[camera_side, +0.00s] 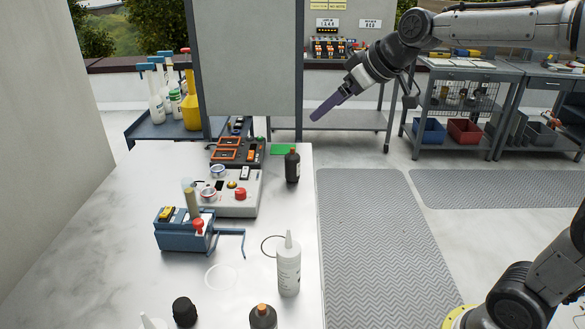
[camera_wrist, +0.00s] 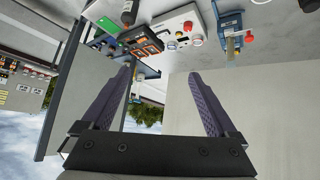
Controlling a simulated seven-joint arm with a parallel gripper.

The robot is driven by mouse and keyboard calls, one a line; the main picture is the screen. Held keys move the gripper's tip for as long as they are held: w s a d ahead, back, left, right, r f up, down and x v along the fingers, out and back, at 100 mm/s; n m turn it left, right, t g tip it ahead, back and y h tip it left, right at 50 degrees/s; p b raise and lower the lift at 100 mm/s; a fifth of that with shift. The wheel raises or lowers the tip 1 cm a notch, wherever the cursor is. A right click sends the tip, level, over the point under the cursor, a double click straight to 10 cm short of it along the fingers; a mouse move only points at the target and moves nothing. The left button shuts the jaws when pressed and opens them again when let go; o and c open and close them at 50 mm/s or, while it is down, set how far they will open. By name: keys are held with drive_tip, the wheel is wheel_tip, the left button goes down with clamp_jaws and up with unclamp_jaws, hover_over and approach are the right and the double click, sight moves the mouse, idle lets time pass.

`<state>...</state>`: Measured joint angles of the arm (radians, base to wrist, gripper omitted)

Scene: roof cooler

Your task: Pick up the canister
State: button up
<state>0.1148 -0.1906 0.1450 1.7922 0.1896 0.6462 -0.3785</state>
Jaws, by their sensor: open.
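My gripper (camera_side: 322,108) is high above the floor, beyond the far right corner of the white table, fingers tilted down to the left. In the wrist view my gripper (camera_wrist: 160,78) is open, with nothing between its two purple-grey fingers. A dark bottle-like canister (camera_side: 292,166) stands upright near the table's far right edge, below and apart from my gripper; it appears at the top of the wrist view (camera_wrist: 129,12). Another dark bottle with an orange cap (camera_side: 263,317) is at the near edge, partly cut off. I cannot tell for certain which is the task's canister.
A control box (camera_side: 235,197) and a blue device (camera_side: 183,232) stand left of the dark canister. A white squeeze bottle (camera_side: 288,268) stands nearer. A grey panel (camera_side: 245,60) rises behind the table. A green pad (camera_side: 284,149) lies just behind the canister.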

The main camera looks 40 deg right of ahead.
drive_tip(key=w+d+f, duration=0.3)
drive_tip(key=w+f, duration=0.1)
drive_tip(key=w, duration=0.2)
drive_tip(key=w+d+f, duration=0.3)
drive_tip(key=w, duration=0.3)
drive_tip(key=m+g, duration=0.2)
approach(296, 156)
drive_tip(key=x, duration=0.7)
drive_tip(key=shift+s+a+f, duration=0.1)
drive_tip(key=shift+s+f, duration=0.1)
drive_tip(key=shift+x, duration=2.95)
drive_tip(key=shift+w+r, duration=0.15)
drive_tip(key=shift+w, duration=0.05)
clamp_jaws()
